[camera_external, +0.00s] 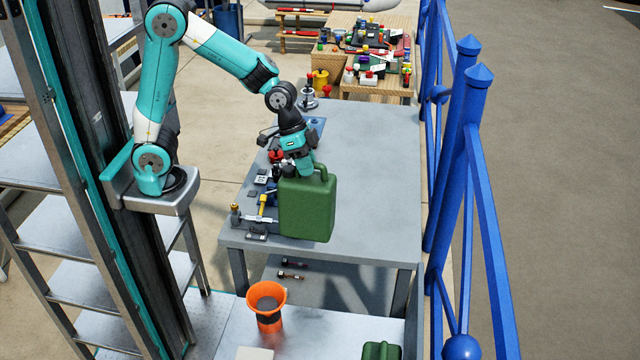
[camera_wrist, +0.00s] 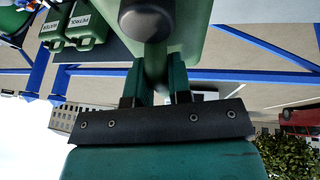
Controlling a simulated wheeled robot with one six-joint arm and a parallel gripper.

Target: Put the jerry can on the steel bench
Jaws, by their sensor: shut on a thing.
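A green jerry can (camera_external: 308,210) is upright over the front of the grey steel bench (camera_external: 375,185). I cannot tell whether its base touches the bench top or hangs just above it. My gripper (camera_external: 298,170) is at the top of the can, shut on its handle. In the wrist view my gripper's fingers (camera_wrist: 157,92) close on the green handle, and the can's body (camera_wrist: 195,30) with a dark round cap (camera_wrist: 146,18) fills the top middle. The can hides part of the bench.
Small tools (camera_external: 264,205) lie along the bench's left edge, close to the can. A blue railing (camera_external: 462,150) runs along the right. An orange funnel (camera_external: 267,305) and another green can (camera_external: 381,351) are below in front. The bench's right half is clear.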

